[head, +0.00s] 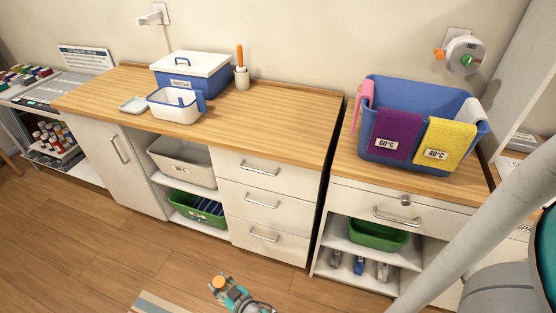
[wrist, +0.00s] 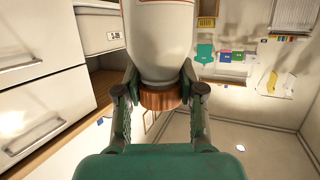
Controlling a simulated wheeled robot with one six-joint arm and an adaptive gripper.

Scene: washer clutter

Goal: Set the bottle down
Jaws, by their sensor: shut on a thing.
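The bottle (wrist: 160,40) is pale with a brown-orange ribbed cap (wrist: 160,98). It fills the top middle of the wrist view, and its far end is cut off. My gripper (wrist: 160,88) is shut on it, with one green finger on each side near the cap. In the head view my gripper (head: 232,294) shows at the bottom edge, in front of the cabinets. The orange cap (head: 218,282) shows there beside the teal fingers. Most of the bottle is hidden or out of frame in the head view.
The wooden counter (head: 285,115) has free room on its right half. A blue-and-white box (head: 190,75), a white tub (head: 172,104), a small dish (head: 134,105) and a cup (head: 241,78) stand on it. A blue basket (head: 420,95) with cloths fills much of the right counter.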

